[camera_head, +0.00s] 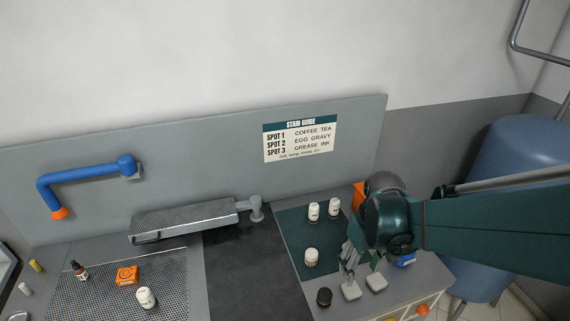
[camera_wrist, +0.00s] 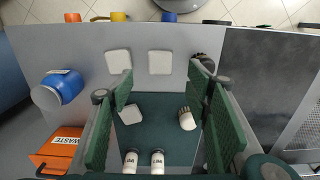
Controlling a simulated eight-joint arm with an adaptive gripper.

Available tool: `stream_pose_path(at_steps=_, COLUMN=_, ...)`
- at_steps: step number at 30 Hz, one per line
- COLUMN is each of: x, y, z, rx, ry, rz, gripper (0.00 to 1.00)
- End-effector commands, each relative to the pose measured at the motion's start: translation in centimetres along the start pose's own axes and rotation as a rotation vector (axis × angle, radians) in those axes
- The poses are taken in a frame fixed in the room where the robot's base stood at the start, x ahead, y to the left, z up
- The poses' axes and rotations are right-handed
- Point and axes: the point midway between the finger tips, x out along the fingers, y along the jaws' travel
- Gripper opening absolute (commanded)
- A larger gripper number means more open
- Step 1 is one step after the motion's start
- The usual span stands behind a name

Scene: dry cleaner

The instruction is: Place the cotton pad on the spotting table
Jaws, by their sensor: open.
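Two square white cotton pads, a left one (camera_head: 350,291) and a right one (camera_head: 376,283), lie on the grey counter by its front edge. Both show in the wrist view, (camera_wrist: 118,61) and (camera_wrist: 159,62). A third white pad (camera_wrist: 130,112) lies turned on the green mat, partly behind a finger; the head view does not clearly show it. My gripper (camera_head: 362,264) is open and empty, its fingers (camera_wrist: 162,92) spread wide above the mat and pads. The spotting table appears to be the perforated grey surface (camera_head: 180,272) at the left of the head view, away from my gripper.
A blue jar (camera_wrist: 62,87) and orange waste box (camera_wrist: 60,150) flank my gripper. The perforated surface holds a brown bottle (camera_head: 80,271), orange box (camera_head: 127,275) and white bottle (camera_head: 146,298).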

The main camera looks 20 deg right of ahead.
Motion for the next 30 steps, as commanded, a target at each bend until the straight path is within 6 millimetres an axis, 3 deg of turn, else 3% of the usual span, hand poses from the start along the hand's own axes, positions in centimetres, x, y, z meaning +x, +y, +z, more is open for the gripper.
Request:
stream_pose_path(at_steps=20, x=-0.1, y=-0.1, z=0.0, rx=0.000, ry=0.003, rz=0.001, gripper=0.48)
stream_pose_path(at_steps=30, x=-1.9, y=-1.7, z=-0.9, rx=-0.003, ry=0.072, rz=0.024, gripper=0.48)
